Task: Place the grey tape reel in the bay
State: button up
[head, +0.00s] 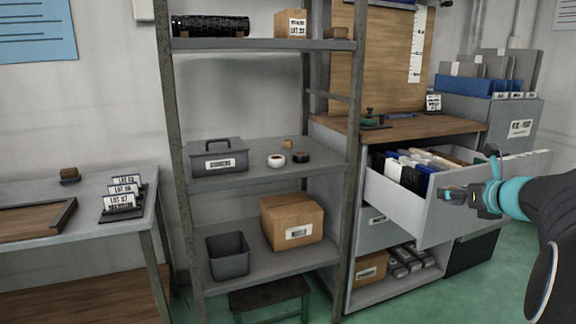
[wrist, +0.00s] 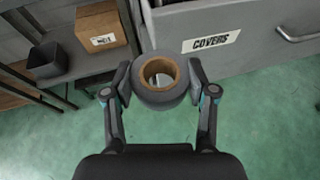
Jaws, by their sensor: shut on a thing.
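The grey tape reel (wrist: 160,80) has a brown core and is held between both fingers of my gripper (wrist: 160,88) in the wrist view. The reel's hole faces the wrist camera. In the head view, my gripper (head: 470,195) is at the right, in front of the open drawer (head: 440,205), with the grey reel (head: 452,195) at its fingertips. The open drawer holds several upright folders and binders. I cannot tell which place is the bay, as none is marked so in view.
A cardboard box (head: 292,221) and a grey bin (head: 228,256) are below. A table (head: 85,205) stands left. Green floor is open in front.

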jog(key=w+a+f+n+y, duration=0.1)
jog(key=w+a+f, duration=0.1)
jog(key=a+f, duration=1.2)
jog(key=w+a+f+n+y, duration=0.2)
jog(key=a+f, duration=1.3)
jog(key=shift+a+f+g+y, duration=0.15)
jog(key=shift+g+y, duration=0.15)
jog(key=shift+g, duration=0.1)
